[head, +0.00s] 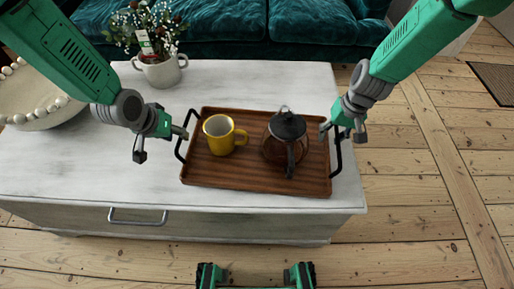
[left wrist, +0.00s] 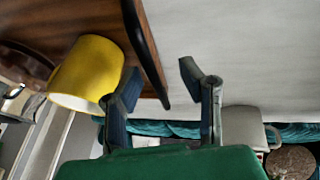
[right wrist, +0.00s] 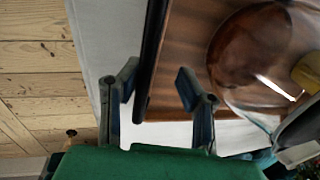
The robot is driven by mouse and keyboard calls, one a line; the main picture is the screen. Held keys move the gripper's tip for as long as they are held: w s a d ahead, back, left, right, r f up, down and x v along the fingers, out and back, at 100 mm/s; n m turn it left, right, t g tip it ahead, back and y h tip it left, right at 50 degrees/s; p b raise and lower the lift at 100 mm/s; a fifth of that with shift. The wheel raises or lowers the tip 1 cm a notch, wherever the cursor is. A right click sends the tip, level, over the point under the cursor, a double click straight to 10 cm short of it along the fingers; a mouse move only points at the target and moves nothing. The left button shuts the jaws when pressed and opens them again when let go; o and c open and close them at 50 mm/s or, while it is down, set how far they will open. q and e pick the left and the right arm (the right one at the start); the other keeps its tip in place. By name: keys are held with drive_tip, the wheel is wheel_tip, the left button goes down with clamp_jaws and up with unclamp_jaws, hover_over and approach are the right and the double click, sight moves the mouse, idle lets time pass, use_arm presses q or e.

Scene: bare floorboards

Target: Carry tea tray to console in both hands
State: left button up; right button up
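The brown wooden tea tray (head: 228,176) lies flat on the white-topped chest, with a black handle at each end. A yellow mug (head: 219,140) stands on its left half and a glass teapot with a dark lid (head: 288,128) on its right half. My left gripper (head: 160,144) is open by the left handle (head: 181,149); in the left wrist view the handle (left wrist: 147,50) shows between its fingers. My right gripper (head: 342,133) is open at the right handle (head: 338,160); the right wrist view shows that handle (right wrist: 150,60) between its fingers. Contact cannot be told.
A white flower pot (head: 160,72) stands at the back left of the white chest top (head: 260,85). A bowl with a beaded rim (head: 30,100) is at the far left. A teal sofa (head: 240,25) is behind. Bare floorboards (head: 410,200) lie open to the right.

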use_arm(q)
drive_tip(key=shift+w+d+f, duration=0.2)
drive_tip(key=shift+f, duration=0.25)
use_arm(e)
drive_tip(key=shift+f, duration=0.55)
use_arm(q)
drive_tip(key=shift+w+d+f, duration=0.1)
drive_tip(key=shift+d+f, duration=0.1)
drive_tip(key=shift+d, duration=0.05)
use_arm(e)
drive_tip(key=shift+d+f, duration=0.1)
drive_tip(key=shift+f, duration=0.2)
use_arm(q)
drive_tip(key=shift+d, duration=0.4)
use_arm(e)
drive_tip(key=shift+d+f, duration=0.25)
drive_tip(key=shift+d, duration=0.1)
use_arm(q)
drive_tip(key=shift+a, duration=0.1)
use_arm(e)
drive_tip(key=shift+a, duration=0.1)
